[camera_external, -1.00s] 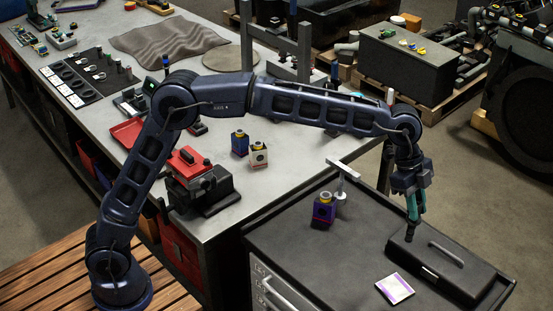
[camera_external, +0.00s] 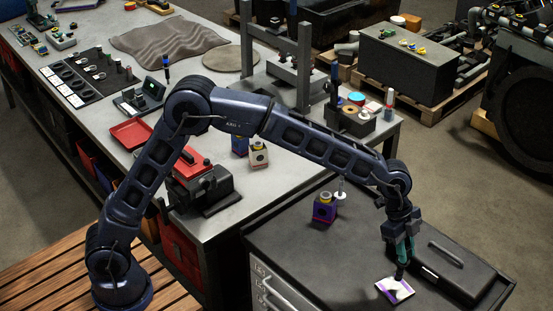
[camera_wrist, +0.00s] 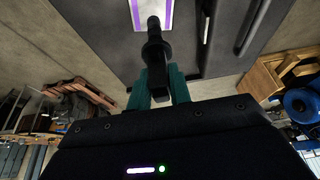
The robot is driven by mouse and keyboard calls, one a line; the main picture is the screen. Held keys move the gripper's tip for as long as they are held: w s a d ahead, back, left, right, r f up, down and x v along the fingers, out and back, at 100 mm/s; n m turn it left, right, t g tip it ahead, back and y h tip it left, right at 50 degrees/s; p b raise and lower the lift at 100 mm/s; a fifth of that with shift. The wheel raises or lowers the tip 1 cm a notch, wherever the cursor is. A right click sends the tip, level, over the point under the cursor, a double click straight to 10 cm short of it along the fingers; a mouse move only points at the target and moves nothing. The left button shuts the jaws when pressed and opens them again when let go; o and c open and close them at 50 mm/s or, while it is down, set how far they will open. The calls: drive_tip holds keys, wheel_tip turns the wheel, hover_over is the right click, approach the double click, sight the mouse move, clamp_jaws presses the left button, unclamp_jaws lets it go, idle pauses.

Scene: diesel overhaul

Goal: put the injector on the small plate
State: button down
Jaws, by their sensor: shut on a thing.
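The injector (camera_external: 400,272) is a slim dark stepped rod. My gripper (camera_external: 402,248), with teal fingers, points down and is shut on it. In the wrist view the injector (camera_wrist: 154,48) sticks out between the teal fingertips (camera_wrist: 158,77), over the small plate (camera_wrist: 148,6). The small plate (camera_external: 396,291) is a pale, shiny square with a purple edge, flat on the dark cabinet top. The injector's lower end is over or at the plate in the outside view; I cannot tell whether it touches.
A black case (camera_external: 456,268) with a handle lies right of the plate on the cabinet top (camera_external: 300,250). The cabinet top between is clear.

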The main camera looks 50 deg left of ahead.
drive_tip(key=shift+f, duration=1.95)
drive_tip(key=shift+f, duration=0.1)
drive_tip(key=c, duration=1.3)
unclamp_jaws()
